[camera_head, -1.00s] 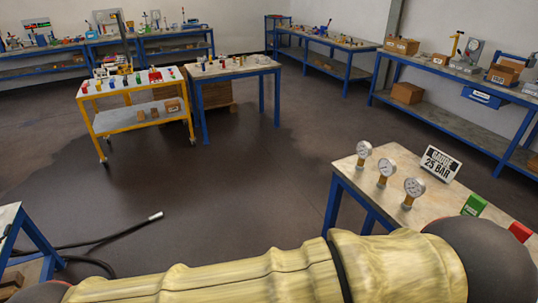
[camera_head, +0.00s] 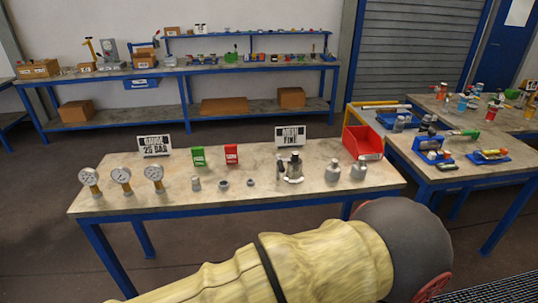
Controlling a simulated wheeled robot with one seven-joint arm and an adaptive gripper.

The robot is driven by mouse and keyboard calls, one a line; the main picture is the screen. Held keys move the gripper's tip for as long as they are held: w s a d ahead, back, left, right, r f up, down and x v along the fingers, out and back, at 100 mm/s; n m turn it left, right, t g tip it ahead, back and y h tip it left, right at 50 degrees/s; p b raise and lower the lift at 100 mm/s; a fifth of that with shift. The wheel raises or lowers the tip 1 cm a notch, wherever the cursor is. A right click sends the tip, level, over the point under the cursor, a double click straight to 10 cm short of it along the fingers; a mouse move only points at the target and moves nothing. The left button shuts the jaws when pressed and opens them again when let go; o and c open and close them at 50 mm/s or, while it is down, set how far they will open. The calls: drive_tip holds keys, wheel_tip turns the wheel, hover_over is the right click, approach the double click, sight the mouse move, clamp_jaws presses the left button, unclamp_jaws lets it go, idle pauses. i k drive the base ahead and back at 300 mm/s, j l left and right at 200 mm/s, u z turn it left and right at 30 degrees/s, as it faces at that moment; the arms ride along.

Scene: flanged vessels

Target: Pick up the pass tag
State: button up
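A green upright card (camera_head: 198,157) stands on the near table, left of a red card (camera_head: 231,154). Each bears small lettering that I cannot read clearly; the green one looks like the pass tag. Both stand free, with nothing holding them. My arm, in a pale yellow cover with a dark rounded joint, crosses the bottom of the view in front of the table. My gripper is not in view.
The near table (camera_head: 100,208) bears several gauges (camera_head: 121,177), a "GAUGE 25 BAR" sign (camera_head: 154,146), another sign (camera_head: 289,136), small metal fittings (camera_head: 294,168) and a red bin (camera_head: 362,142). A crowded table (camera_head: 460,172) stands at right. A long bench (camera_head: 220,67) stands behind.

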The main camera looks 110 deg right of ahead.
sight(197, 152)
drive_tip(key=z, duration=3.2)
drive_tip(key=i+j+u, duration=0.2)
drive_tip(key=i+j, duration=1.1)
